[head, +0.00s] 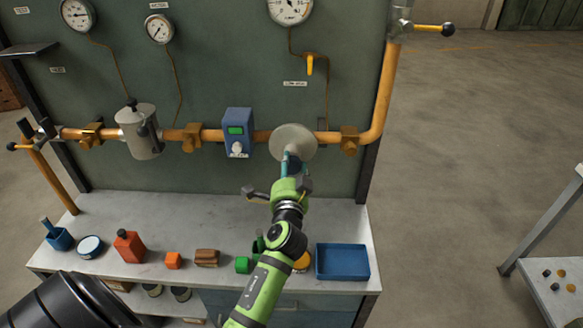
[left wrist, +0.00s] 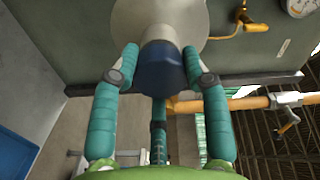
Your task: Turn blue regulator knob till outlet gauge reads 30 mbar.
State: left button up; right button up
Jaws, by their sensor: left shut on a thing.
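The regulator (head: 294,137) is a pale round body on the orange pipe, right of the blue meter box. Its blue knob (left wrist: 161,72) shows in the left wrist view, between the teal fingers; in the head view my gripper hides it. My left gripper (head: 291,160) is shut on the knob, one finger on each side. A large white gauge (head: 290,9) above the regulator is cut by the top edge. Its reading is too small to tell, and no label shows which is the outlet gauge. My right gripper is out of view.
Smaller gauges (head: 159,29) hang left on the green panel. A yellow-handled valve (head: 310,64) is above the regulator. The bench (head: 190,210) below holds a blue tray (head: 342,262), a red bottle (head: 129,247) and small blocks.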

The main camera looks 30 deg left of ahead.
pick_arm(q)
jog(key=shift+a+r, duration=0.1)
jog(key=shift+r, duration=0.35)
jog(key=o, duration=1.2)
jog(key=shift+c, duration=0.2)
jog(key=shift+w+a+f, duration=0.1)
jog(key=shift+w+f, duration=0.1)
jog(key=shift+f, duration=0.15)
jog(key=shift+s+d, duration=0.25)
jog(key=shift+s, duration=0.1)
jog(key=v, duration=0.6)
jog(key=shift+s+d, duration=0.2)
jog(key=shift+s, duration=0.1)
